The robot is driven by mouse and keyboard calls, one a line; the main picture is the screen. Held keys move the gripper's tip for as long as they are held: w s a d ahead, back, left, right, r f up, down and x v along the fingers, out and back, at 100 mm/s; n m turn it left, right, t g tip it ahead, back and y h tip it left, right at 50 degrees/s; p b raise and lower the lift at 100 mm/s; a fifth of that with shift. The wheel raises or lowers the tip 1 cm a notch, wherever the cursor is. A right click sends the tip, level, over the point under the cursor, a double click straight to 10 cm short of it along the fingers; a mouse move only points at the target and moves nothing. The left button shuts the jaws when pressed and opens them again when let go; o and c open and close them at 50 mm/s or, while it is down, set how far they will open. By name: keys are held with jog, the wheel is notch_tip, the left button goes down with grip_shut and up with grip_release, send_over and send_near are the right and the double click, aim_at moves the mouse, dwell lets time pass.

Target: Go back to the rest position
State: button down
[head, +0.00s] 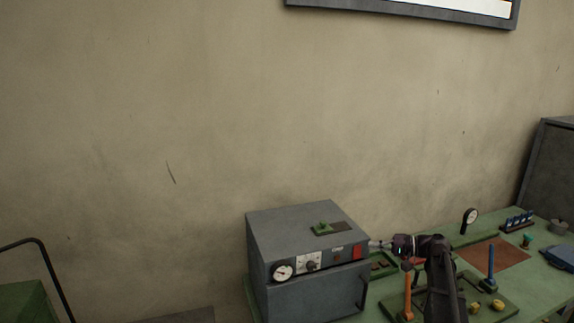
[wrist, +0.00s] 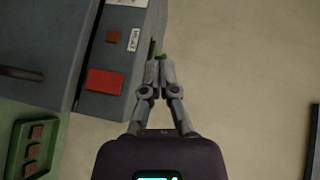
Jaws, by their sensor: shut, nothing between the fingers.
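My gripper (head: 374,244) is shut and empty. In the head view it points left, close to the upper right front corner of a grey box-shaped oven (head: 300,240) on the bench. In the wrist view my gripper (wrist: 158,68) has its two fingertips together, with the oven's control panel (wrist: 112,60) to its left and bare wall to its right. A small green piece (wrist: 153,47) shows just past the fingertips; I cannot tell whether they touch it. My dark arm rises over the bench and hides part of it.
The green bench (head: 540,285) holds an orange post (head: 407,297), a blue post (head: 491,265), a round gauge (head: 470,216) and yellow pieces. A green tray (wrist: 38,140) lies below the oven panel.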

jog(key=s+a+f+g+h+b, duration=0.1)
jog(key=s+a+f+g+h, duration=0.3)
jog(key=s+a+f+h, duration=0.55)
jog(key=s+f+n+h, duration=0.1)
jog(key=s+f+h, duration=0.1)
jog(key=s+f, duration=0.2)
jog(key=s+a+f+n+g+h+b, duration=0.1)
jog(key=s+f+h, duration=0.2)
jog(key=s, duration=0.8)
jog(key=shift+a+f+h, duration=0.3)
jog(key=shift+f+h, duration=0.05)
jog(key=shift+f, duration=0.05)
jog(key=shift+s, duration=0.1)
dwell(1.6)
